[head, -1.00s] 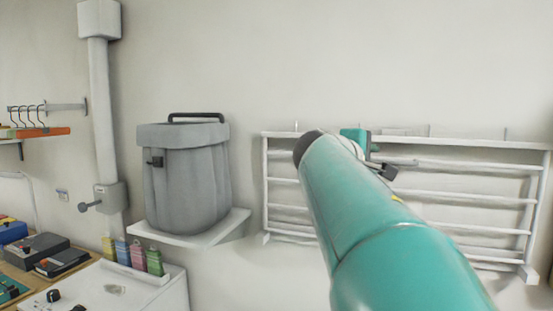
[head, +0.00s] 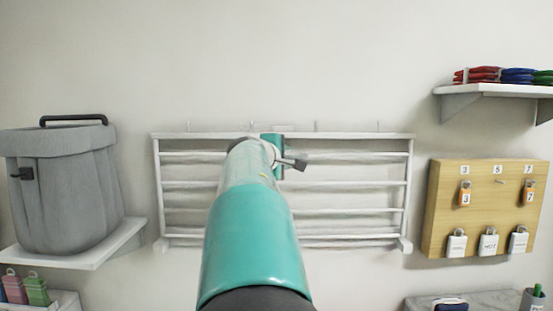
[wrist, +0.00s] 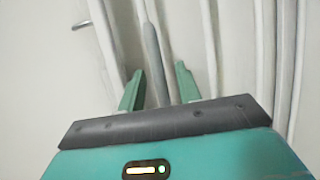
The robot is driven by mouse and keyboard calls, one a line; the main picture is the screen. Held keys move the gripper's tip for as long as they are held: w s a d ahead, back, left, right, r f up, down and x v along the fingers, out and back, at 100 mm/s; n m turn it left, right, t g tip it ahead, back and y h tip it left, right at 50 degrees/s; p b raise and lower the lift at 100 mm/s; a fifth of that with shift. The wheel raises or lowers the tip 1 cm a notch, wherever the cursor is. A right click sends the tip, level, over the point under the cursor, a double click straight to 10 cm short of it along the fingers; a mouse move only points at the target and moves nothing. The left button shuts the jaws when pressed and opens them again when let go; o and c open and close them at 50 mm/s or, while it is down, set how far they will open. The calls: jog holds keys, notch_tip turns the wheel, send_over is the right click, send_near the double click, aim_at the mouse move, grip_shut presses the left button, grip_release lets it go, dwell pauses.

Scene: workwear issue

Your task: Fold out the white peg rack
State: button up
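The white peg rack (head: 384,183) hangs on the wall in the middle of the head view, a frame with several horizontal rails that looks close to flat against the wall. My arm hides its centre. In the wrist view its white rails (wrist: 262,60) run steeply past my gripper (wrist: 160,68). The two green fingers are apart, with a grey bar (wrist: 151,45) between them. A gap shows beside the bar, and I cannot tell whether either finger touches it.
A grey bin (head: 62,190) stands on a white shelf (head: 90,250) left of the rack. A wooden key board (head: 450,210) hangs to the right, below a shelf (head: 480,91) of folded coloured items. Bare wall lies above the rack.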

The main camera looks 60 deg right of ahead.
jog(key=shift+w, duration=0.2)
jog(key=shift+s, duration=0.1)
jog(key=shift+c, duration=0.4)
grip_shut()
jog(key=shift+f, duration=0.1)
